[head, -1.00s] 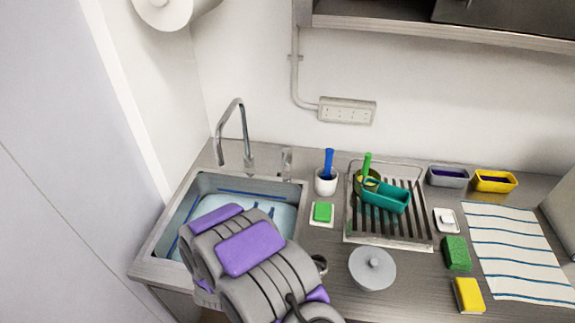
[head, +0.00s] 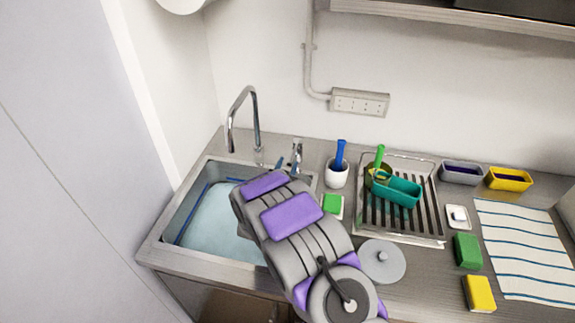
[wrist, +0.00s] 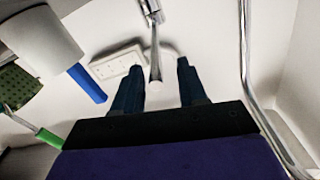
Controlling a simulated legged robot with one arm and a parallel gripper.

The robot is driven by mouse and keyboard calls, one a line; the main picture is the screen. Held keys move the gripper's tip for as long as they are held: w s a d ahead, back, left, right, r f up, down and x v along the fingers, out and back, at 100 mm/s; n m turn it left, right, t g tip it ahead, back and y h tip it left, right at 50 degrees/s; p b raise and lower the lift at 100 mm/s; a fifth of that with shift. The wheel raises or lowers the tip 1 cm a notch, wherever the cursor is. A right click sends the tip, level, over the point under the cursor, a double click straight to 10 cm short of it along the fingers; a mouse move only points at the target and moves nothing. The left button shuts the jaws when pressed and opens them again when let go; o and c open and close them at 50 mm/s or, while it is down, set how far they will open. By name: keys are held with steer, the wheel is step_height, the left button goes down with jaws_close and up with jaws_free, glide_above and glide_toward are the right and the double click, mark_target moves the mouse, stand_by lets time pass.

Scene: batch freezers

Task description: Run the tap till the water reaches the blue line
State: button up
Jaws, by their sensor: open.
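The sink (head: 172,238) at the left holds pale blue water (head: 215,228). A blue line (head: 192,214) runs along its inner wall; the water surface looks close below it, the exact gap hard to judge. The curved tap spout (head: 243,95) rises behind the sink, and I see no stream from it. The tap lever (head: 297,152) stands to its right. My gripper (head: 287,163) is open at the lever. In the wrist view the lever (wrist: 155,60) reaches between my two dark fingers (wrist: 157,82), with gaps on both sides.
Right of the lever stand a white cup with a blue-handled brush (head: 337,174) and a green sponge (head: 333,205). Beyond are a drying rack (head: 400,230) with a teal tub and a round grey lid (head: 381,262). A socket strip (head: 360,102) is on the wall behind.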

steer(key=shift+w+d+r, duration=0.1)
steer(key=shift+w+d, duration=0.55)
steer(key=shift+a, duration=0.1)
steer(key=shift+a, duration=0.1)
steer(key=shift+c, duration=0.2)
steer(key=shift+a, duration=0.15)
steer(key=shift+c, duration=1.4)
jaws_close()
